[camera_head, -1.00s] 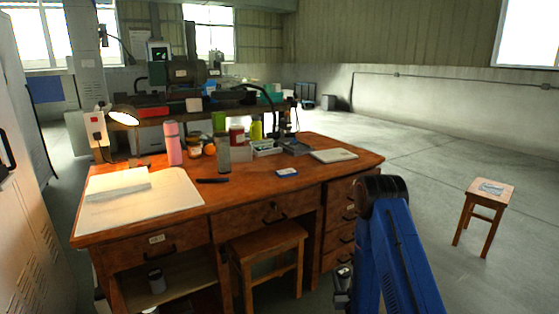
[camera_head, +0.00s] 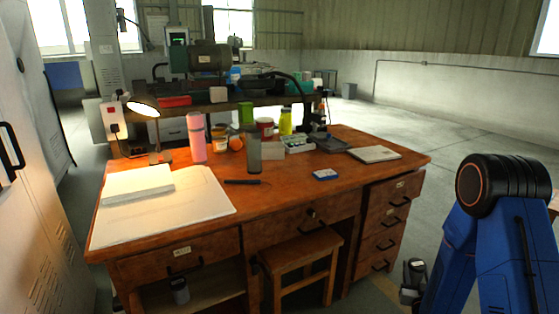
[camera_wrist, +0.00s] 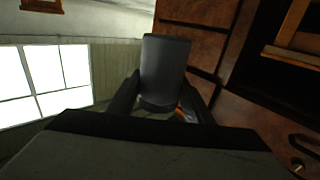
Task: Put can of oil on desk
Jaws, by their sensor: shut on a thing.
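My gripper (camera_wrist: 160,105) is shut on a dark grey, round-sided can, which I take to be the can of oil (camera_wrist: 165,65). The can shows between the two fingers in the wrist view; no label is visible on it. In the head view the can (camera_head: 416,268) shows small and partly hidden at the lower right, beside my blue arm and below the desk top's height. The wooden desk (camera_head: 285,200) stands in the middle of the head view, left of my gripper.
The desk top carries a lamp (camera_head: 144,106), white papers (camera_head: 200,200), a pink bottle (camera_head: 196,138), a grey container (camera_head: 254,152), a blue-and-white box (camera_head: 325,174) and several jars. Its front right top is bare. A wooden stool (camera_head: 300,248) stands at the front. A cabinet (camera_head: 30,200) is at left.

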